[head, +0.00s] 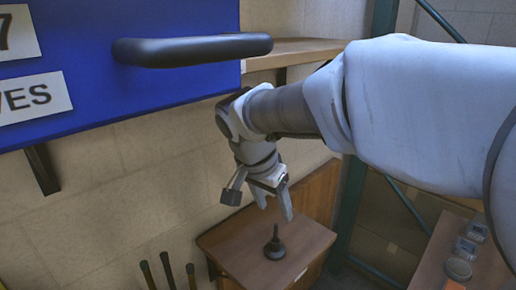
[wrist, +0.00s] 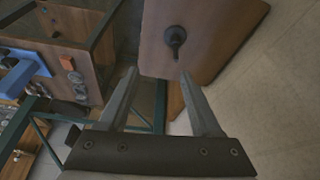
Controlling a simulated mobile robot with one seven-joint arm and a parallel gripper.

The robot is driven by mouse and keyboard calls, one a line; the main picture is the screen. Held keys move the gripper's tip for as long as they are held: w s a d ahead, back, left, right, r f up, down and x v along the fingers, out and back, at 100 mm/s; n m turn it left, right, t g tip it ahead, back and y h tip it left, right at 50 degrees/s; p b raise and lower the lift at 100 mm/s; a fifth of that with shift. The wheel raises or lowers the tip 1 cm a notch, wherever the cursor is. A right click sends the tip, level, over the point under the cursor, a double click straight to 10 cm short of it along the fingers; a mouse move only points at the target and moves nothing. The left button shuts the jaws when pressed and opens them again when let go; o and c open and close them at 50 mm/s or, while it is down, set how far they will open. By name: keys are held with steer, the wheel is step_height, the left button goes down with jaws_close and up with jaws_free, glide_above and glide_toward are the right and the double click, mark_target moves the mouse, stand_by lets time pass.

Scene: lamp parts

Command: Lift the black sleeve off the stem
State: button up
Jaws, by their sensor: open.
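A dark stem on a round base (head: 274,246) stands upright on a small wooden table (head: 232,252) in the head view. I cannot tell the black sleeve apart from the dark stem at this size. In the wrist view the same dark piece (wrist: 175,38) shows on the wooden top (wrist: 215,50), beyond the fingertips. My gripper (head: 274,203) is open and empty, pointing down above the table, apart from the stem. In the wrist view its two fingers (wrist: 158,75) are spread wide with nothing between them.
A blue panel (head: 150,90) with a black handle (head: 192,50) is at upper left. Several dark rods (head: 168,272) stand left of the table. A green metal post (head: 350,205) is just right of it. Another wooden surface (head: 445,250) holds small containers at right.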

mark_target(274, 240)
steer(key=w+a+f+m, duration=0.2)
steer(key=w+a, duration=0.1)
steer(key=a, duration=0.1)
steer(key=shift+h, duration=0.3)
steer(key=x, duration=1.7)
steer(key=shift+s+d+f+b, duration=0.15)
steer(key=shift+d+b, duration=0.05)
steer(key=shift+b, duration=0.2)
jaws_close()
steer(key=c, duration=0.8)
jaws_free()
jaws_close()
